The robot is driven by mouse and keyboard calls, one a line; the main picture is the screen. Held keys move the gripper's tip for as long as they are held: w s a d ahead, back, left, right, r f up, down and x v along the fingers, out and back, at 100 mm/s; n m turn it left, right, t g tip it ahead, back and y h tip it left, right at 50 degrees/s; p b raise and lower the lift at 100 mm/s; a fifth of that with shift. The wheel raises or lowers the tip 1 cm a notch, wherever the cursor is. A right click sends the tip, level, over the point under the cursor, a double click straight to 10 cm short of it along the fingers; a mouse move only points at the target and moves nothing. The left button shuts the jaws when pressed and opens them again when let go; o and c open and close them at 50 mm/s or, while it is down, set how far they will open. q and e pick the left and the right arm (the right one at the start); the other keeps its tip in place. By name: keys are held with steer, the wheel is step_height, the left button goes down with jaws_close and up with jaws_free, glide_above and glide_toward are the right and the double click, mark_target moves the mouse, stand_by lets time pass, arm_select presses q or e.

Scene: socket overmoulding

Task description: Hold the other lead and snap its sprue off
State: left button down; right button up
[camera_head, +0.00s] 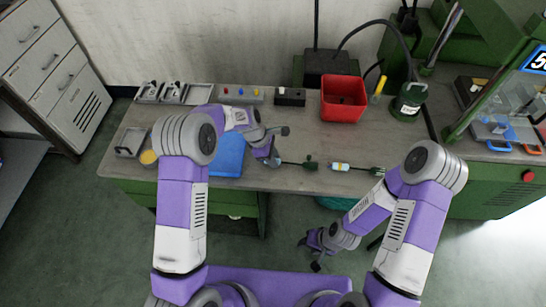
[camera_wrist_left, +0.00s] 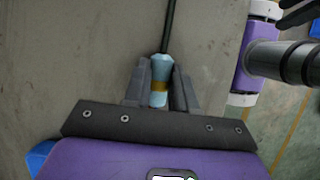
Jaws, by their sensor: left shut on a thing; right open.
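My left gripper (camera_head: 272,156) is low over the bench, shut on a pale blue moulded socket with a yellow band (camera_wrist_left: 159,72). The socket sits between both fingers in the left wrist view, and its dark cable (camera_wrist_left: 169,25) runs straight away from me. In the head view this cable (camera_head: 293,163) runs right to a small dark green piece (camera_head: 311,164). Another lead lies to the right, with a pale blue and white body (camera_head: 340,166) and a dark green end (camera_head: 377,171). My right gripper (camera_head: 316,252) is open and empty, off the bench's front edge. No sprue can be told apart.
A red bin (camera_head: 343,108), a black box (camera_head: 291,97), grey trays (camera_head: 172,93) and a green round device (camera_head: 407,107) stand along the back. A green machine is at the right.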

arm_select(q)
steer(key=c, duration=0.8)
jaws_free()
steer(key=v, duration=1.2)
steer(key=shift+d, duration=0.1)
